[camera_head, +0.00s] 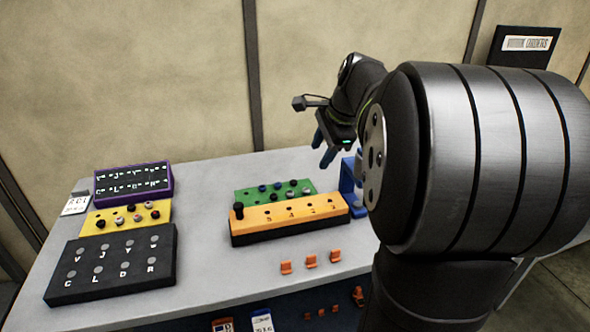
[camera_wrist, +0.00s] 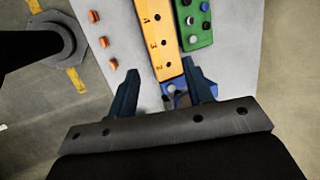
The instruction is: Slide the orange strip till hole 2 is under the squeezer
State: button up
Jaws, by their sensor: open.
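The orange strip (camera_head: 290,213) lies lengthwise on a dark base on the table, with a row of numbered holes and a black knob at its left end. In the wrist view the strip (camera_wrist: 158,38) runs down to the blue squeezer (camera_wrist: 181,99). The squeezer (camera_head: 349,188) stands at the strip's right end in the head view, partly hidden by my arm. My gripper (camera_head: 325,146) is above this right end. In the wrist view my gripper (camera_wrist: 160,68) is open and empty, its fingers apart on either side of the strip's end. Whether hole 2 is under the squeezer cannot be told.
A green block (camera_head: 262,190) with several pegs lies behind the strip. Several orange clips (camera_head: 310,261) lie in front. A yellow block (camera_head: 127,219), a black lettered block (camera_head: 112,263) and a purple-edged panel (camera_head: 133,183) are at left. The table between is clear.

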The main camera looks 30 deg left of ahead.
jog(key=w+f+n+t, duration=0.2)
jog(key=f+n, duration=0.1)
jog(key=f, duration=0.2)
jog(key=w+a+f+n+t, duration=0.1)
jog(key=w+f+n+t, duration=0.1)
jog(key=f, duration=0.4)
jog(key=w+f+n+t, duration=0.3)
jog(key=f+n+t, duration=0.1)
jog(key=f+n, duration=0.1)
jog(key=shift+a+f+y, duration=0.15)
jog(key=shift+f+y, duration=0.25)
jog(key=shift+f, duration=0.25)
jog(key=s+n, duration=0.1)
jog(key=s+a+f+n+y, duration=0.1)
jog(key=s+f+n+y, duration=0.1)
jog(key=shift+a+f+t, duration=0.15)
jog(key=shift+a+t, duration=0.1)
jog(key=shift+t, duration=0.05)
jog(key=s+a+f+n+y, duration=0.2)
jog(key=s+n+y, duration=0.2)
jog(key=s, duration=0.2)
jog(key=n+g+y, duration=0.3)
jog(key=n+y, duration=0.2)
send_near(241, 208)
jog(key=x, duration=1.1)
jog(key=shift+a, duration=0.25)
